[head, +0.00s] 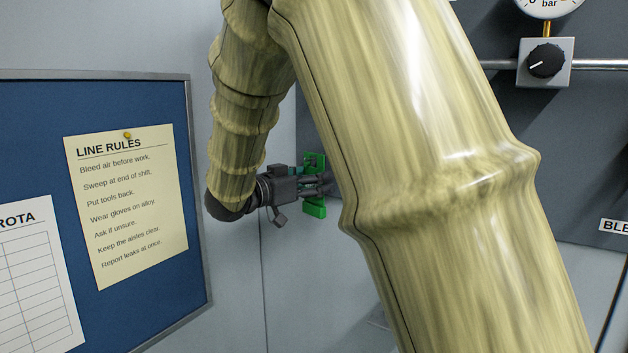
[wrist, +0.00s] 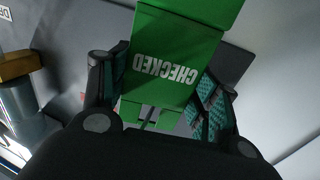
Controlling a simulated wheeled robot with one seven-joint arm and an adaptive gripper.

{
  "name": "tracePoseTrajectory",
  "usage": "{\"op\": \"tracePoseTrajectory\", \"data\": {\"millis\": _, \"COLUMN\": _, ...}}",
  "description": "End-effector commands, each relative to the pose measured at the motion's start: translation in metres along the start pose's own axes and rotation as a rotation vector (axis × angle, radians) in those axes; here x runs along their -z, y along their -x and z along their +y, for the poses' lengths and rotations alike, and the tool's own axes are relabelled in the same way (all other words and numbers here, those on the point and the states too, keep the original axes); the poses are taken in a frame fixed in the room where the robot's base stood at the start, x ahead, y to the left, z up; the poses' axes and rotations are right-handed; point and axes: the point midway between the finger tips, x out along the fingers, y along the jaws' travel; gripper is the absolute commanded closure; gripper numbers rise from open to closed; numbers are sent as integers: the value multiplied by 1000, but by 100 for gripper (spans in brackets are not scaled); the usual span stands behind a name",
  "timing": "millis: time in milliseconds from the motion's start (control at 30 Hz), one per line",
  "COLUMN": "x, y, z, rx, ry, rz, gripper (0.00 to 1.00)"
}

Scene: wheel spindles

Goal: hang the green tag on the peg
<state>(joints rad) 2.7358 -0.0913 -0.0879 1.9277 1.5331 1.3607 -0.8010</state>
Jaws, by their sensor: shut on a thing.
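The green tag (wrist: 170,66) is between the two fingers of my gripper (wrist: 165,95) in the wrist view, and the gripper is shut on it. White letters reading "CHECKED" show upside down on its face. A slot shows at the tag's end nearest the palm. In the head view the tag (head: 315,185) stands upright in my gripper (head: 318,186), in front of the grey wall and partly hidden by the fingers and my own arm. I cannot make out the peg in either view.
A blue notice board (head: 95,110) with paper sheets is on the wall at the left. A gauge (head: 548,5) and a valve with a black knob (head: 546,61) are on a pipe at the upper right. In the wrist view a brass-and-grey fitting (wrist: 18,85) stands at the left.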

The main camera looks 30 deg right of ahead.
Motion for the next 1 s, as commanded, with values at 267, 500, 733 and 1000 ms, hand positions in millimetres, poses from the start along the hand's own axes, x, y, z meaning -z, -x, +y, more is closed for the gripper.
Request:
{"op": "tracePoseTrajectory", "data": {"millis": 267, "x": 0, "y": 0, "z": 0, "rx": 0, "ry": 0, "rz": 0, "gripper": 17}}
{"op": "tracePoseTrajectory", "data": {"millis": 500, "x": 0, "y": 0, "z": 0, "rx": 0, "ry": 0, "rz": 0, "gripper": 14}}
{"op": "tracePoseTrajectory", "data": {"millis": 733, "x": 0, "y": 5, "z": 0, "rx": 1, "ry": 0, "rz": 0, "gripper": 14}}
{"op": "tracePoseTrajectory", "data": {"millis": 1000, "x": 0, "y": 44, "z": -1, "rx": 2, "ry": 0, "rz": 1, "gripper": 14}}
